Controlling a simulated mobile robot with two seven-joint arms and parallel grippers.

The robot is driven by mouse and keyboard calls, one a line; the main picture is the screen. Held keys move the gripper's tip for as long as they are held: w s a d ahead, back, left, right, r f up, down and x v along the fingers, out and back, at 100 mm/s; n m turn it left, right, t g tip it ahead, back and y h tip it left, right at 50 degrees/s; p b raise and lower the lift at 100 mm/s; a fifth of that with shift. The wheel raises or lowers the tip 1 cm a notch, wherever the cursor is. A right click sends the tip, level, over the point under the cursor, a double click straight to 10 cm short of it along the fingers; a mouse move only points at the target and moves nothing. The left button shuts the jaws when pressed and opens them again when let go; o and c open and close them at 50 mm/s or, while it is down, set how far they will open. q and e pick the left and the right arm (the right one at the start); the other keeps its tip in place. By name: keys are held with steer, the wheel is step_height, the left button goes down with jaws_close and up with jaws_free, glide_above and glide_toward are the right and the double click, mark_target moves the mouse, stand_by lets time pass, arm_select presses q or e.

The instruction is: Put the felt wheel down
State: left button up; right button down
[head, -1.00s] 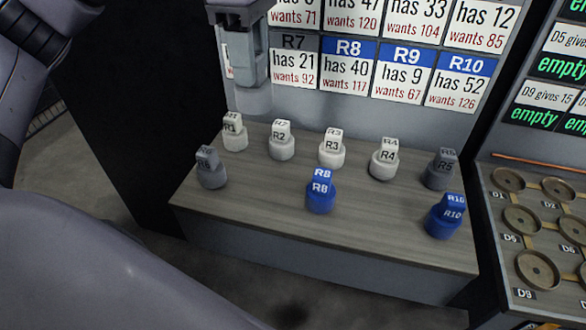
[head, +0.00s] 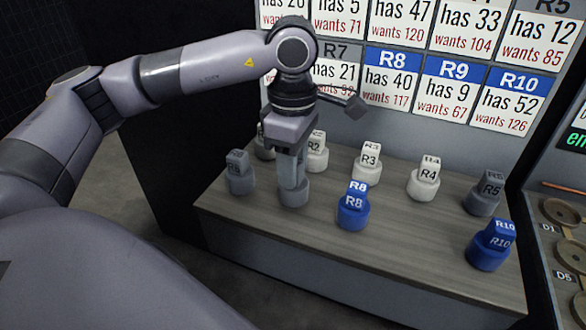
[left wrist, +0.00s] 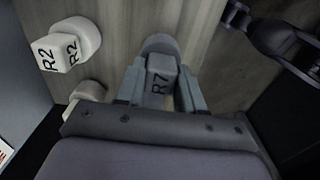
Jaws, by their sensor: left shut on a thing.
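The felt wheel, a grey piece labelled R7 (left wrist: 158,80), is between the fingers of my left gripper (head: 291,178). My left gripper is shut on its upper block and points straight down. The wheel's round grey base (head: 294,194) is upright, at or very close to the wooden shelf top (head: 420,245). I cannot tell if it touches. It stands in the front row, between the grey R6 piece (head: 241,175) and the blue R8 piece (head: 354,208), apart from both. My right gripper is not in view.
White R2 (head: 316,155), R3 (head: 368,165) and R4 (head: 424,180) stand behind, with grey R5 (head: 484,195) to their right. My gripper partly hides R1 (head: 264,150). Blue R10 (head: 490,246) is at front right. Bare shelf lies between R8 and R10.

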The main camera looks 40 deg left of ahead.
arm_select(q)
steer(key=shift+f, duration=0.5)
steer(key=shift+f, duration=0.2)
steer(key=o, duration=1.1)
steer(key=shift+r, duration=0.1)
